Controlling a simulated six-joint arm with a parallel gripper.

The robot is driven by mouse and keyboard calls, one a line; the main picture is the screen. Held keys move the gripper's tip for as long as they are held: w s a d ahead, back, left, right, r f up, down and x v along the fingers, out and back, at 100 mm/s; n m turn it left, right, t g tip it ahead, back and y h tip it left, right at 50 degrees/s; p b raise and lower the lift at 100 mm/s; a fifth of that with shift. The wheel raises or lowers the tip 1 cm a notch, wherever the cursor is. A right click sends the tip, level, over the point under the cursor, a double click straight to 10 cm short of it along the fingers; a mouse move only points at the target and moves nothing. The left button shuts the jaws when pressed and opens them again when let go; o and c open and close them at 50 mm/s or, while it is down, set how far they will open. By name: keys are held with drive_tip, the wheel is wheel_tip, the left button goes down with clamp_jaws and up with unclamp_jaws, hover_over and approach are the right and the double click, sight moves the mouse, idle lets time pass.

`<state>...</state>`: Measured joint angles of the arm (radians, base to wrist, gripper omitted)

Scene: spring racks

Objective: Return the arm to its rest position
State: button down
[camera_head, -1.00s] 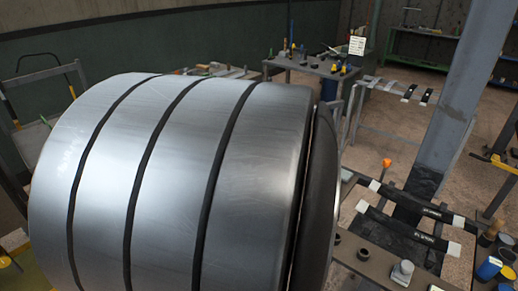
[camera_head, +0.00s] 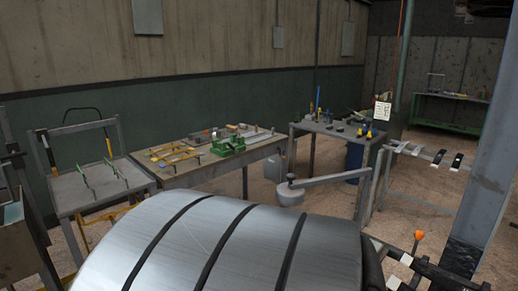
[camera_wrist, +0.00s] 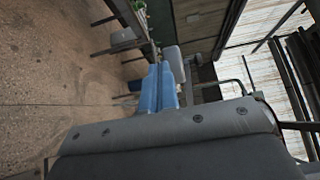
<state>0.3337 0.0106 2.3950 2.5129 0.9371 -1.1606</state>
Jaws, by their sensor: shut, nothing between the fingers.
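My gripper (camera_wrist: 159,88) shows in the wrist view as two blue fingers side by side, shut with nothing between them. It points away over the floor, clear of the benches. The dark grey part across the bottom of that view is my own wrist housing. In the head view I cannot make out my gripper. The wrist view is turned on its side, with floor at left and wall at right.
A large banded metal cylinder (camera_head: 225,250) fills the head view's lower middle. Behind it stand a wooden bench (camera_head: 225,163) with green and yellow tools, a grey trolley (camera_head: 85,190) and a tool table (camera_head: 335,132). A steel post (camera_head: 485,190) stands at right.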

approach(285, 204)
drive_tip(key=w, duration=0.4)
drive_tip(key=w+a, duration=0.1)
drive_tip(key=shift+w+f, duration=0.15)
drive_tip(key=shift+w, duration=0.65)
